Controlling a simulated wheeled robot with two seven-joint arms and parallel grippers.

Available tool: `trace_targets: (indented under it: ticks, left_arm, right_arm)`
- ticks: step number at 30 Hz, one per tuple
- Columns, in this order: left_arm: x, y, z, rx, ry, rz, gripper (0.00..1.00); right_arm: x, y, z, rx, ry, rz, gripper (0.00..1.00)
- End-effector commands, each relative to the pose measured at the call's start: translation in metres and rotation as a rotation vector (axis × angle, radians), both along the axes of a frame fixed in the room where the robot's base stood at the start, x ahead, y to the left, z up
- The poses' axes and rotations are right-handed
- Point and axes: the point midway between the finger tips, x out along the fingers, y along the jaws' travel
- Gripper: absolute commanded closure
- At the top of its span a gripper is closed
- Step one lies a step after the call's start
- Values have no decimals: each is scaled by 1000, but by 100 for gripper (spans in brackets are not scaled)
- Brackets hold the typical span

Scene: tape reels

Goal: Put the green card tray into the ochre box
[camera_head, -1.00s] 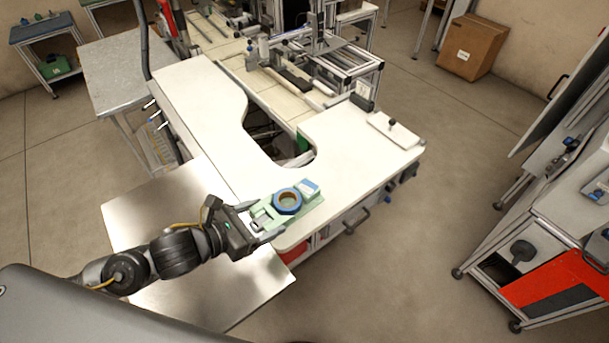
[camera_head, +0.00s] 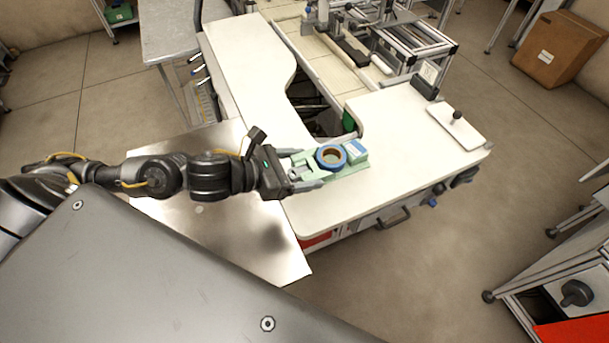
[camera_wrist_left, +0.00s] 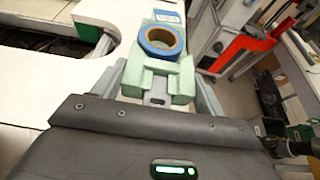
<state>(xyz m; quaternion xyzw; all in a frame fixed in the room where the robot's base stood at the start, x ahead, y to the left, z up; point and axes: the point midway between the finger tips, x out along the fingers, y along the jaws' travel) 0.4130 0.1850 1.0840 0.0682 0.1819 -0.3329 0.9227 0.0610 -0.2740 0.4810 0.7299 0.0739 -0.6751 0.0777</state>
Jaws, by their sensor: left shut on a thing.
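The green card tray (camera_head: 346,172) carries a blue-rimmed tape reel (camera_head: 331,158) and a small light-blue-and-white box (camera_head: 356,150). My left gripper (camera_head: 308,170) is shut on the tray's near end, one finger on each side. The tray shows over the near part of the white worktable; I cannot tell if it touches the top. In the left wrist view, the tray (camera_wrist_left: 183,83) lies level between the fingers, with the reel (camera_wrist_left: 162,41) on it. A closed brown box (camera_head: 566,48) stands on the floor at upper right; I cannot tell if it is the ochre box. My right gripper is not in view.
The white worktable (camera_head: 420,150) curves around a cutout. A white plate with a dark knob (camera_head: 457,118) lies at its right end. A shiny metal table (camera_head: 215,235) stands under my left arm. A rack with a red panel (camera_head: 585,332) is at lower right. Open floor lies between.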

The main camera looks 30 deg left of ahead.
Motion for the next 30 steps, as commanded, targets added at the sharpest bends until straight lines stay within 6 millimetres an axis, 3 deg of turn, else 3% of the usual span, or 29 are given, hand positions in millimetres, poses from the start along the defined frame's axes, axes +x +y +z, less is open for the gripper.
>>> trace_targets:
  ticks: [1,9,18,30]
  left_arm:
    - [8,4,-12,5,-11,1,55]
    - [31,17,-22,4,-8,2,55]
    - [60,33,-56,-1,6,6,55]
    - [75,40,-76,-1,5,4,55]
  right_arm:
    - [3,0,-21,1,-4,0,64]
    - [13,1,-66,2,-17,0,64]
    - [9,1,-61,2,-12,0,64]
    - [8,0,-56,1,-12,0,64]
